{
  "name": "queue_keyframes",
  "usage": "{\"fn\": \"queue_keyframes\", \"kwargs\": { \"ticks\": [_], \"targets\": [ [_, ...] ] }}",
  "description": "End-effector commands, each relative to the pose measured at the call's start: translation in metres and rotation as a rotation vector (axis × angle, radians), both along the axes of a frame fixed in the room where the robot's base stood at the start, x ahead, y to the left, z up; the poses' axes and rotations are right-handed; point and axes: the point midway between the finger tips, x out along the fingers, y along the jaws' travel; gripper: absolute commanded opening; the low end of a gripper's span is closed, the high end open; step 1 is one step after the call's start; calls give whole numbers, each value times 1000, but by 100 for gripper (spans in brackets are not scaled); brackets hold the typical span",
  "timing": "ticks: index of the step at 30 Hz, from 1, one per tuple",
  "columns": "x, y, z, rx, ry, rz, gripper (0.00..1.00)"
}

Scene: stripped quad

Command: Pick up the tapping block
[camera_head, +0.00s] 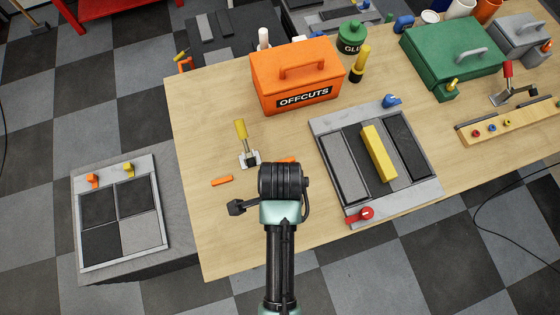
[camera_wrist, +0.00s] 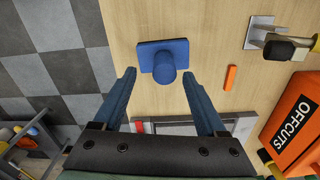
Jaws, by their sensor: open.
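The blue block, which I take to be the tapping block, has a flat square base and a round upright grip. In the wrist view the blue block (camera_wrist: 165,60) lies on the wooden table beyond and between my fingertips. My gripper (camera_wrist: 159,74) is open, one finger toward each side of the block, with nothing held. How much height separates them is hard to tell. In the head view my gripper (camera_head: 283,182) is seen from above over the table, its fingers hidden, and it covers the blue block.
An orange OFFCUTS box (camera_head: 297,78) stands behind my gripper. A toggle clamp (camera_head: 243,140) with a yellow handle is at the back left. An orange strip (camera_wrist: 229,78) lies near the block. A grey tray (camera_head: 403,207) with a yellow bar (camera_head: 378,153) is to the right.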

Motion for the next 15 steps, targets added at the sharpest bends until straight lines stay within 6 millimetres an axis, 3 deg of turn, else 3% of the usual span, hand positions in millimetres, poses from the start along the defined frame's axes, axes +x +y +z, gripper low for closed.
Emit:
{"fn": "queue_keyframes", "kwargs": {
  "ticks": [15],
  "targets": [
    [5,2,-49,0,-1,0,74]
  ]
}}
